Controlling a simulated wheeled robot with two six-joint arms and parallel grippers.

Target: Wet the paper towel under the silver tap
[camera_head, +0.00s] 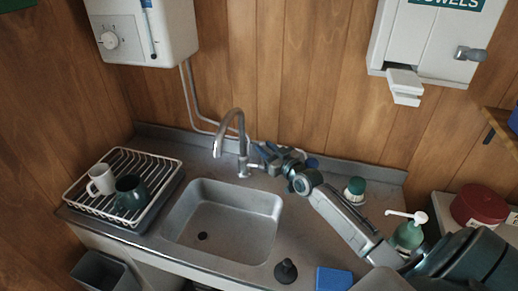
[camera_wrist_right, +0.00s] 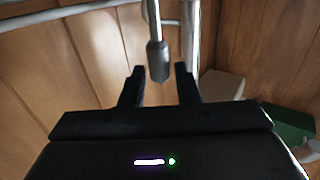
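The silver tap (camera_head: 232,130) stands behind the sink (camera_head: 222,225), its curved spout over the basin. No water stream shows. My right gripper (camera_head: 262,156) is just right of the tap's base, fingers toward it. In the right wrist view, my right gripper (camera_wrist_right: 159,80) is open, with a grey rod with a dark rounded end (camera_wrist_right: 157,60) between the fingers, apparently the tap's lever; gaps show on both sides. The towel dispenser (camera_head: 425,40) hangs on the wall at upper right, with a white piece (camera_head: 404,86) below it. No loose paper towel is clearly seen. My left gripper is out of view.
A dish rack (camera_head: 125,188) with a white mug (camera_head: 101,179) and dark mug (camera_head: 130,192) stands left of the sink. A dark plunger-like object (camera_head: 286,271) and blue block (camera_head: 333,279) lie at the front. A soap bottle (camera_head: 408,234) stands right. A water heater (camera_head: 145,30) hangs upper left.

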